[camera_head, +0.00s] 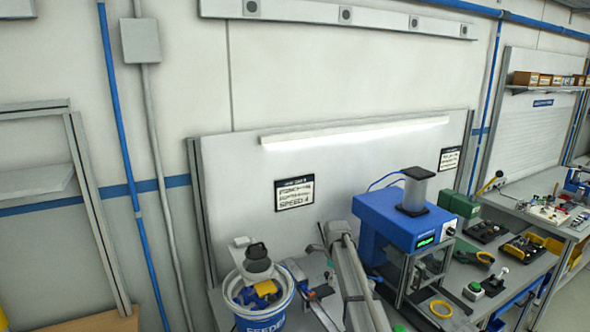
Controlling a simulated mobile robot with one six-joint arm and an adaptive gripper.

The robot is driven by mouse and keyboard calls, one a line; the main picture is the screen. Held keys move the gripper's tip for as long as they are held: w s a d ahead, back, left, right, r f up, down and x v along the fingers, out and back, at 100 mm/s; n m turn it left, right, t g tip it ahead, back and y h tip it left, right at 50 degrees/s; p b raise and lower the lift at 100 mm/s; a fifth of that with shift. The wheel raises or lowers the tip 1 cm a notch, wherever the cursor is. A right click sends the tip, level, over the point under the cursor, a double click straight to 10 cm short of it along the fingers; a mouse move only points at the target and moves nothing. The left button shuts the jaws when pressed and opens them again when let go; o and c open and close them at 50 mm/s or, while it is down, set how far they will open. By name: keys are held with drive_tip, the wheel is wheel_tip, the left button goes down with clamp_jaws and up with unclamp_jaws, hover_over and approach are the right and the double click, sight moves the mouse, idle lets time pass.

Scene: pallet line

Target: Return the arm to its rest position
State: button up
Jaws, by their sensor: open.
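I cannot make out my gripper in the head view, and no open or shut fingers can be seen. The head view looks over a workbench against a pale wall. I cannot tell what that body belongs to.
A long grey rail (358,288) runs beside the feeder. A blue machine (398,220) with a lit green display stands right of it. A second bench (535,200) stands farther right.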

drive_tip(key=s+d+f+n+b, duration=0.1)
drive_tip(key=s+f+n+b, duration=0.2)
drive_tip(key=s+n, duration=0.4)
drive_tip(key=s+d+f+n+b, duration=0.1)
drive_tip(key=s+f+n+b, duration=0.2)
drive_tip(key=s+n, duration=0.4)
drive_tip(key=s+d+f+n+b, duration=0.2)
drive_tip(key=s+f+n+b, duration=0.2)
drive_tip(key=s, duration=1.5)
drive_tip(key=n, duration=0.3)
drive_tip(key=shift+n, duration=0.3)
